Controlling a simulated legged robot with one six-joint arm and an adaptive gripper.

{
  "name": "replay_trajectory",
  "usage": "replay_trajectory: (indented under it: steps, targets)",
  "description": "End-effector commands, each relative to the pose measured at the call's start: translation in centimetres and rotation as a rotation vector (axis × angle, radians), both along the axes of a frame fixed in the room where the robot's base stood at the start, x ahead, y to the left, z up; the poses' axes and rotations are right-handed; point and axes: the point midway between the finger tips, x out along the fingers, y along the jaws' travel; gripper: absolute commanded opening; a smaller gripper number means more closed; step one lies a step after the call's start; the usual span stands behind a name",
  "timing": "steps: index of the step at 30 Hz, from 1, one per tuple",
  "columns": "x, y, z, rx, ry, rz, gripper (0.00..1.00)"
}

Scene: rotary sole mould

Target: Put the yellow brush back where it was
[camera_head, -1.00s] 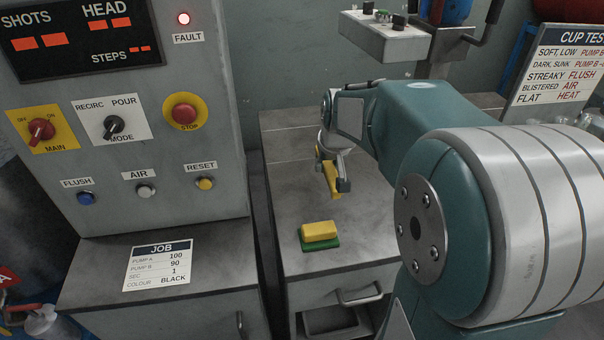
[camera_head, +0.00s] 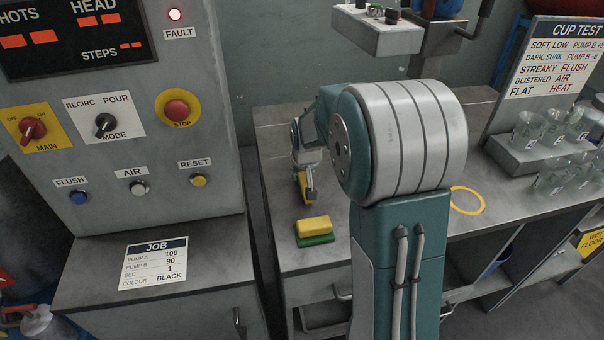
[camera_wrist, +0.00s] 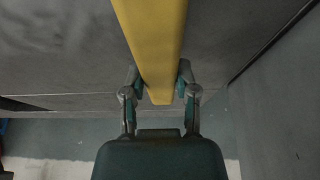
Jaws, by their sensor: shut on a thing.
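My gripper (camera_head: 309,191) is low over the grey bench top at the left, beyond the yellow and green block. It is shut on the yellow brush (camera_head: 302,186), of which only a narrow yellow part shows in the head view. In the wrist view the brush's long flat yellow body (camera_wrist: 150,40) runs between the two fingertips (camera_wrist: 158,85). Its bristles cannot be made out. I cannot tell whether the brush touches the bench. A yellow ring marking (camera_head: 468,201) shows on the bench (camera_head: 285,115) to the right of my arm.
A yellow block on a green base (camera_head: 314,231) lies near the bench's front edge. Clear cups (camera_head: 530,125) stand on a rack at the right, below the cup test sign (camera_head: 560,50). The control cabinet (camera_head: 225,120) stands left of the bench. My arm hides the bench middle.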

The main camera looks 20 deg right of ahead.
Motion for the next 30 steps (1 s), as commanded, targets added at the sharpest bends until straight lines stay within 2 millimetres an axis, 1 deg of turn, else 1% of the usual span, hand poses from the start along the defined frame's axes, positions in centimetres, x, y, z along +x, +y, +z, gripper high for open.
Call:
replay_trajectory:
  steps: [3,4,5,6,17,20,23,30]
  targets:
    - [0.0,0.0,0.0,0.000,0.000,0.000,0.00]
    - [0.0,0.0,-0.1,0.000,0.000,0.000,0.43]
    - [0.0,0.0,-0.1,0.000,0.000,0.000,0.56]
    - [0.0,0.0,-0.1,0.000,0.000,0.000,0.73]
    - [0.0,0.0,0.0,0.000,0.000,0.000,0.73]
    - [-0.1,0.0,0.5,0.000,-0.002,0.000,0.73]
    - [-0.6,0.1,1.8,-0.001,-0.004,0.000,0.73]
    - [-2.4,0.5,6.4,-0.001,-0.005,0.000,0.73]
